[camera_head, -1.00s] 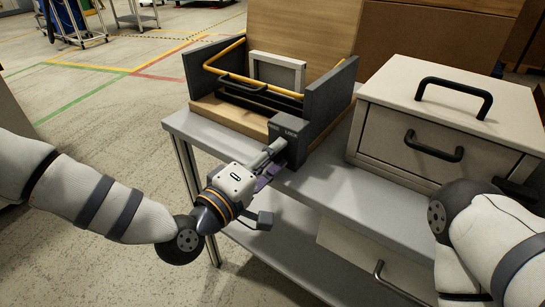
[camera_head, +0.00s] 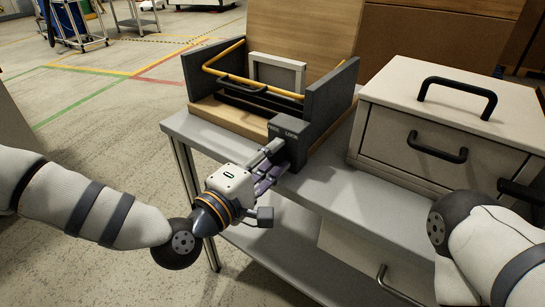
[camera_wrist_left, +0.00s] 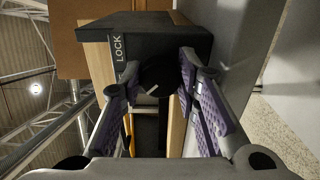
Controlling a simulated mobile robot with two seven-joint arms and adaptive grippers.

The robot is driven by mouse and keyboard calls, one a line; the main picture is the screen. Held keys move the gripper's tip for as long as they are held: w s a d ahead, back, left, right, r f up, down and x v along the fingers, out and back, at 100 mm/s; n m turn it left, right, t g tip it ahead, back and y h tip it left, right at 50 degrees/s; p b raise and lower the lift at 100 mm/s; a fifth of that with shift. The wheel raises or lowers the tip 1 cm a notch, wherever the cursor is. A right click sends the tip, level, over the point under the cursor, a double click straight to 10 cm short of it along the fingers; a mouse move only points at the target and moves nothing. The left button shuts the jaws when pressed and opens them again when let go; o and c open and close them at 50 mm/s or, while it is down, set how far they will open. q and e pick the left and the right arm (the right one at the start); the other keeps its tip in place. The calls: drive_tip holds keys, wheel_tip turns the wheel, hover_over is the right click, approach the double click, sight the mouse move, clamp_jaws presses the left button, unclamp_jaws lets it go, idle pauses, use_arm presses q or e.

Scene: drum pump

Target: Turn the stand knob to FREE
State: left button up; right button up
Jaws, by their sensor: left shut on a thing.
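The stand knob (camera_wrist_left: 158,78) is a dark round knob with a white pointer mark, on the dark block (camera_wrist_left: 150,32) with white lettering. LOCK is readable beside the knob in the wrist view, and the pointer lies slanted. In the head view the same block (camera_head: 303,148) sits at the front corner of the stand, with its knob hidden behind my gripper. My left gripper (camera_head: 277,163) reaches the block's front face. Its purple-padded fingers (camera_wrist_left: 158,88) sit on either side of the knob, shut on it. My right gripper is out of view.
The stand has dark side walls (camera_head: 329,98), a yellow rail (camera_head: 225,52) and a wooden base. A white drawer box (camera_head: 452,110) with black handles is to the right. Bare grey tabletop (camera_head: 335,195) lies in front, with a lower shelf below.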

use_arm(q)
drive_tip(key=o, duration=1.2)
drive_tip(key=shift+c, duration=0.2)
drive_tip(key=v, duration=1.2)
drive_tip(key=s+a+f+m+g+y+p, duration=0.1)
drive_tip(key=s+f+m+g+y+p, duration=0.4)
drive_tip(key=s+f+g, duration=1.1)
drive_tip(key=s+a+f+m+y, duration=0.2)
drive_tip(key=s+a, duration=0.5)
drive_tip(key=s, duration=0.3)
drive_tip(key=s+a+f+m+g+y, duration=0.1)
drive_tip(key=s+a+f+m+y, duration=0.2)
drive_tip(key=s+a, duration=0.4)
drive_tip(key=s, duration=0.3)
drive_tip(key=shift+s+a+m+y+p, duration=0.25)
drive_tip(key=shift+s+m+y+p, duration=0.05)
drive_tip(key=shift+p, duration=0.1)
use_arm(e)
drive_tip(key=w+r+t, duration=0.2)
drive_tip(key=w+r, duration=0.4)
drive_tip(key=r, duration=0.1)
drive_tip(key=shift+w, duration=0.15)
